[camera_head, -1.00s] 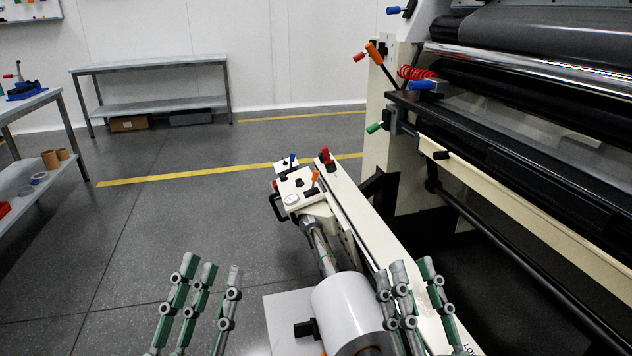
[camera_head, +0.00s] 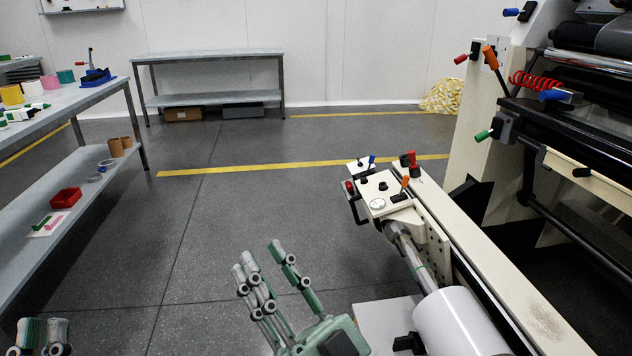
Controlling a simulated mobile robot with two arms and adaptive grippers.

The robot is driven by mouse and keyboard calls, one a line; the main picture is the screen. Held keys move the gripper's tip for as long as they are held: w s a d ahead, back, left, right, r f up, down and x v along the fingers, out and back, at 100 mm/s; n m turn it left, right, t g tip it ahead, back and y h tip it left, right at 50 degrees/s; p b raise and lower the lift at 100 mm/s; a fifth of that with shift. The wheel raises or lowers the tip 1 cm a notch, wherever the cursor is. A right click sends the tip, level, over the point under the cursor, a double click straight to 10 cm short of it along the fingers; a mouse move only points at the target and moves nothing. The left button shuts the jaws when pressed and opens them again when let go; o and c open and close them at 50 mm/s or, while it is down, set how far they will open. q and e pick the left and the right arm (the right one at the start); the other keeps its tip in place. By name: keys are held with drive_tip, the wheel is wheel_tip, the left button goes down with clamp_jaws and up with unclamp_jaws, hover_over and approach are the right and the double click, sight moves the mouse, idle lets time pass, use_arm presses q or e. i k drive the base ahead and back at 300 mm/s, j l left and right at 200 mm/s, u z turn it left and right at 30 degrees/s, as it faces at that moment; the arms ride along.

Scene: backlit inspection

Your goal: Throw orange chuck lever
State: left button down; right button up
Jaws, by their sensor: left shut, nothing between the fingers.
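A small orange lever (camera_head: 404,183) stands upright on the cream control box (camera_head: 384,196) at the far end of the roll shaft. A larger orange-handled lever (camera_head: 490,56) sits on the machine's side frame at upper right. I cannot tell by label which is the chuck lever. My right gripper (camera_head: 267,252) is open and empty over the floor, left of the white roll (camera_head: 462,322), well short of both levers. My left gripper (camera_head: 43,322) is shut and empty at the bottom left corner, mostly cut off by the frame edge.
The control box also carries a gauge, red and black knobs and a blue lever. The machine (camera_head: 560,140) fills the right side. A shelf table (camera_head: 100,95) with a red bin (camera_head: 66,197) stands left. The floor between is clear.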

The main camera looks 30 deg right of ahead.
sight(406, 178)
drive_tip(key=i+j+u, duration=0.4)
drive_tip(key=i+u, duration=0.15)
drive_tip(key=i+z, duration=0.25)
drive_tip(key=z, duration=0.15)
drive_tip(key=i+z, duration=0.2)
drive_tip(key=z, duration=0.2)
drive_tip(key=i+j+z, duration=0.15)
drive_tip(key=z, duration=0.25)
drive_tip(key=i+j, duration=0.05)
